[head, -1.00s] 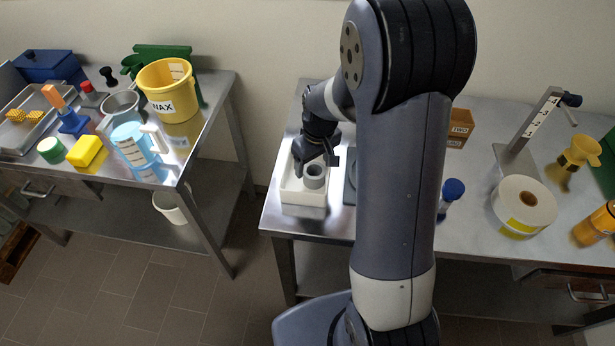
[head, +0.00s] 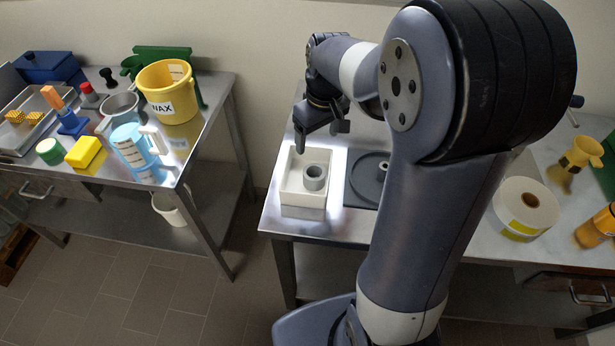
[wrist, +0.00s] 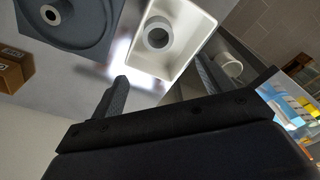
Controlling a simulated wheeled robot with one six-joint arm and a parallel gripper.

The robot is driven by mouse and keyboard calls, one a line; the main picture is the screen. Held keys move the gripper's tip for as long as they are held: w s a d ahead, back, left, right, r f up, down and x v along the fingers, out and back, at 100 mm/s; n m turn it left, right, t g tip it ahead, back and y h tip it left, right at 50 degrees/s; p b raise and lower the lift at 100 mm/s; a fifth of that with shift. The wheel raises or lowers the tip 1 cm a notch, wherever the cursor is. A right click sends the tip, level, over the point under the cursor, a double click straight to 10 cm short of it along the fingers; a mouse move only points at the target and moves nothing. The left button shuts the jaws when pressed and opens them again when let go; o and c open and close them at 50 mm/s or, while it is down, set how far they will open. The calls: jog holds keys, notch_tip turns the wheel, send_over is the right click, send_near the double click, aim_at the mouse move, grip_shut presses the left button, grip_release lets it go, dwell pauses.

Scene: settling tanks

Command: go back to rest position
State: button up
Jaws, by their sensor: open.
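My gripper (head: 322,130) is open and empty, raised above the back of the right-hand table. In the wrist view, my gripper (wrist: 160,85) shows two dark fingers spread apart with nothing between them. Below and in front of it, a white tray (head: 304,212) stands on the table with a grey ring (head: 315,178) inside. The white tray (wrist: 192,52) and grey ring (wrist: 157,36) also show in the wrist view, apart from the fingers. My arm hides part of the table to the right.
A dark grey plate with a small ring on a post (head: 362,190) lies right of the tray. The left table (head: 205,125) holds a yellow bucket (head: 168,92) and several other items.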

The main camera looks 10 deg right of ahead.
jog(key=shift+f, duration=0.1)
jog(key=f, duration=0.6)
jog(key=w+f, duration=0.1)
jog(key=f, duration=0.3)
jog(key=shift+w+a+p, duration=0.1)
jog(key=shift+a+p, duration=0.05)
jog(key=shift+p, duration=0.25)
